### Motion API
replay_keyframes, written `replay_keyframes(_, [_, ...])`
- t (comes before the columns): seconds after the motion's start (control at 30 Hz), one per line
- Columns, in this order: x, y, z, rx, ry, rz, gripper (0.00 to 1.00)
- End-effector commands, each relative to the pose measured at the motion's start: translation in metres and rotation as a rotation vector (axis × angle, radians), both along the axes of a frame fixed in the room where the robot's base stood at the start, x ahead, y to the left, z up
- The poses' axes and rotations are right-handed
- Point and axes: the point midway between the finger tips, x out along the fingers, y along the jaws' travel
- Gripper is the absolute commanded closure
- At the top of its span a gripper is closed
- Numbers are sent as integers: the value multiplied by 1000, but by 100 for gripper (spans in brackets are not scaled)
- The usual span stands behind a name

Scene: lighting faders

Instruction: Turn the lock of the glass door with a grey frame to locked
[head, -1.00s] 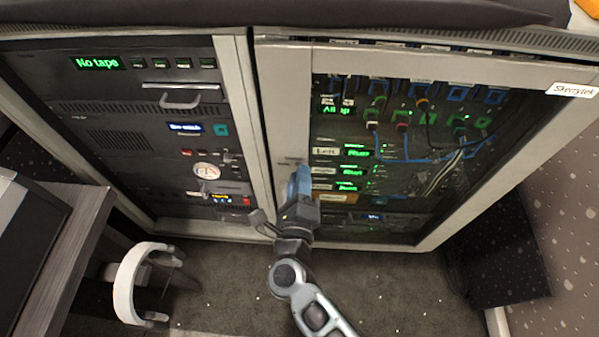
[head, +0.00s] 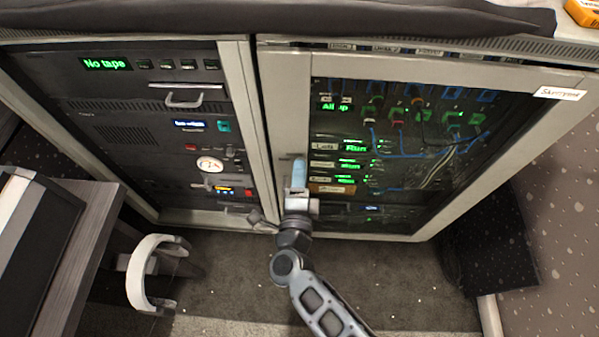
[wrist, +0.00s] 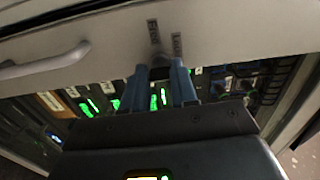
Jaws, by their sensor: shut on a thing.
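The glass door with a grey frame (head: 290,100) closes the right-hand rack, and cables and green-lit units show through its glass. My gripper (head: 299,165) is at the left upright of this frame, its blue fingers against the door. In the wrist view the two blue fingers (wrist: 160,72) stand either side of the small grey lock (wrist: 159,62) and are shut on it. Two small dark labels (wrist: 153,30) are on the frame beside the lock; I cannot read them for certain. The fingers hide much of the lock, and its turn angle is unclear.
A grey bar handle (wrist: 45,62) sticks out of the door frame near the lock. The left rack (head: 150,130) has a "No tape" display. A white curved chair part (head: 140,270) and a desk (head: 75,250) stand at lower left. Carpet before the racks is open.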

Motion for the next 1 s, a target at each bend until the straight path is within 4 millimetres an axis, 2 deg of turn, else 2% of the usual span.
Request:
replay_keyframes(0.33, [-1, 1, -1, -3, 1, 4, 100])
replay_keyframes(0.37, [-1, 1, -1, -3, 1, 4, 70])
replay_keyframes(0.6, [0, 1, -1, -2, 1, 2, 47])
replay_keyframes(0.87, [-2, 0, 0, -1, 1, 1, 47])
replay_keyframes(1.0, [-15, 1, -1, -1, 2, 1, 47])
